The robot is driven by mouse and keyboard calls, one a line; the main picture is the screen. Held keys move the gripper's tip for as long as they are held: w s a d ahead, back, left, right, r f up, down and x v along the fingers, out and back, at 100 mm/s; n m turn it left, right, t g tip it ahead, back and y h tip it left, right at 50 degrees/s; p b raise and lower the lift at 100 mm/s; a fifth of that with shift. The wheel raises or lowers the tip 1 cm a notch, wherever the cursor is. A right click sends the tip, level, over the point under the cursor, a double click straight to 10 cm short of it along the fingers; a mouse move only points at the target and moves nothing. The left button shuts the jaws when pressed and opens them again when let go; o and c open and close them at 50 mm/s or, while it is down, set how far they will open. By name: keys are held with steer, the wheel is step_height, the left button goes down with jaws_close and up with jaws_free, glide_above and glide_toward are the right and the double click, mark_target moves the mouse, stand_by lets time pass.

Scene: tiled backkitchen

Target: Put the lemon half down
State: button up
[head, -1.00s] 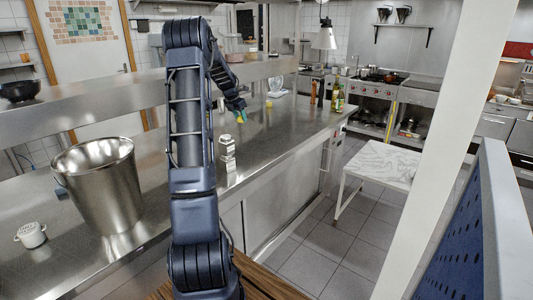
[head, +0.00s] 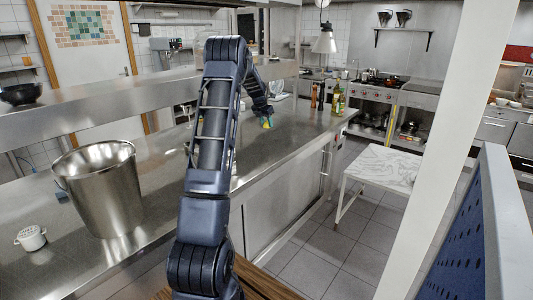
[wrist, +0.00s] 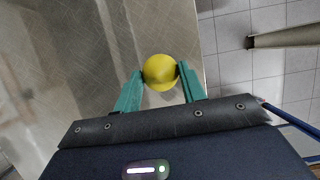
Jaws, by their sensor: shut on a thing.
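The lemon half (wrist: 160,72) shows as a round yellow shape between the two green fingers of my gripper (wrist: 161,73) in the wrist view. The fingers touch it on both sides, and my gripper is shut on it. In the head view my gripper (head: 267,122) is low over the steel counter (head: 290,133), towards its far part and near its right edge. The lemon half is only a small yellow patch there. I cannot tell whether it touches the counter.
Bottles (head: 338,100) stand at the counter's far right end. A steel bucket (head: 105,190) and a small white pot (head: 31,238) stand at the near left. A marble-topped table (head: 385,167) stands beyond the floor gap. Bare counter lies around my gripper.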

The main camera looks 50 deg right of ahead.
mark_target(268, 154)
step_height(268, 154, down, 17)
steer(key=shift+r, duration=0.15)
stand_by(0.5)
steer(key=o, duration=1)
steer(key=shift+c, duration=0.2)
